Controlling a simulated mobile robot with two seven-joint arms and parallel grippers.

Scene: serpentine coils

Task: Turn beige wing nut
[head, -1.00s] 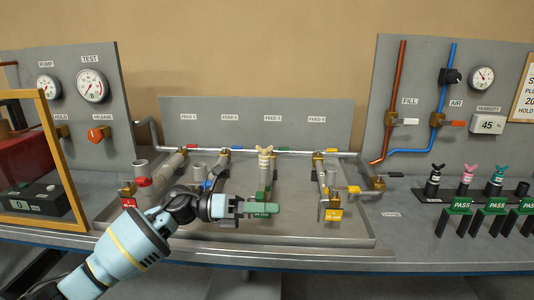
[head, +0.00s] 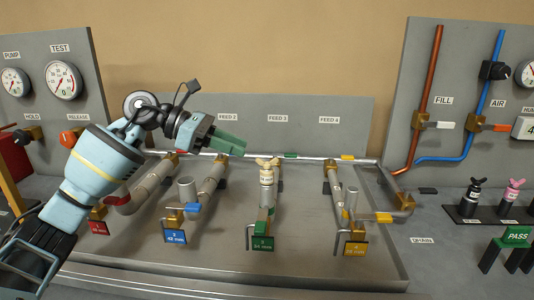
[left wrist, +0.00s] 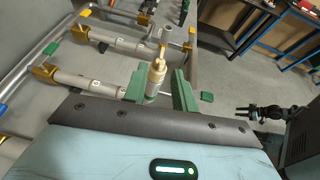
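The beige wing nut (head: 267,162) tops an upright beige fitting on the third feed line, above the green "3" tag (head: 263,243). My left gripper (head: 236,143) hangs to the left of the nut and a little higher in the head view, its green fingers pointing right toward it. In the left wrist view the wing nut (left wrist: 161,54) lies ahead, and its fitting shows between the two spread green fingers, nearer the left one. The fingers look open and empty. I see no contact with the nut.
Neighbouring pipes rise beside the blue tag (head: 174,236) and yellow tag (head: 355,249). A horizontal pipe (head: 315,158) runs behind the nut. The grey panel (head: 300,105) stands at the back.

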